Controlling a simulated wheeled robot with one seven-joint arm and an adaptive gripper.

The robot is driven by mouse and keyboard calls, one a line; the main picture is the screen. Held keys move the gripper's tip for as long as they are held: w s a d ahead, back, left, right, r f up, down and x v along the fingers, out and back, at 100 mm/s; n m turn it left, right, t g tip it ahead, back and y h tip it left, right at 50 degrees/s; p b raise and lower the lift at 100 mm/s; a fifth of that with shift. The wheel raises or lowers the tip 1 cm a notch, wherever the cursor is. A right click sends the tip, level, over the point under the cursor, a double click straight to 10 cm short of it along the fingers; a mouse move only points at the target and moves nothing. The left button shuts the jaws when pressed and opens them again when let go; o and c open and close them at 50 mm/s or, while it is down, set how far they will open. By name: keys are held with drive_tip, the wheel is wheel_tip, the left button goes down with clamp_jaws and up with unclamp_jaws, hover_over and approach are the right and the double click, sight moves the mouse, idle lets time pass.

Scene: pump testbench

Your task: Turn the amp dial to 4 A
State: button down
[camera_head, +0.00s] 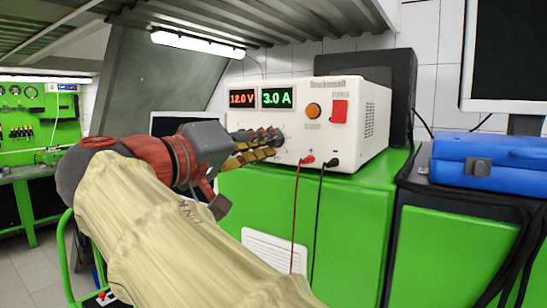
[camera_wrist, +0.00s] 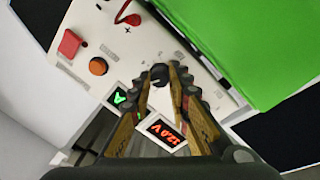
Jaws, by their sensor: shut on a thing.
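The white power supply (camera_head: 372,120) stands on a green cabinet. Its red display (camera_head: 242,98) reads 12.0 V and its green display (camera_head: 277,97) reads 3.0 A. In the wrist view, my gripper (camera_wrist: 160,78) is shut on a small black knob (camera_wrist: 158,72), which appears to be the amp dial, with a fingertip on each side. The voltage display (camera_wrist: 167,132) and part of the amp display (camera_wrist: 117,97) show between and beside the fingers. In the head view, my gripper (camera_head: 277,142) reaches the front panel from the left and hides the knob.
An orange button (camera_head: 313,110) and a red switch (camera_head: 339,111) sit right of the displays. Red (camera_head: 307,160) and black (camera_head: 333,162) plugs with hanging cables are low on the panel.

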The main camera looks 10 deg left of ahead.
drive_tip(key=m+b, duration=0.1)
drive_tip(key=m, duration=0.1)
drive_tip(key=m+b, duration=0.3)
drive_tip(key=shift+a+f+m, duration=0.1)
drive_tip(key=shift+f+m, duration=0.2)
drive_tip(key=m+b, duration=0.1)
drive_tip(key=m, duration=0.1)
drive_tip(key=m+b, duration=0.1)
drive_tip(key=m, duration=0.1)
drive_tip(key=shift+r+m+g+y, duration=0.2)
drive_tip(key=shift+m+g+y, duration=0.1)
drive_tip(key=c, duration=1.7)
unclamp_jaws()
drive_tip(key=shift+r, duration=0.15)
drive_tip(key=shift+o, duration=0.2)
drive_tip(key=v, duration=1.2)
drive_tip(key=shift+w, duration=0.1)
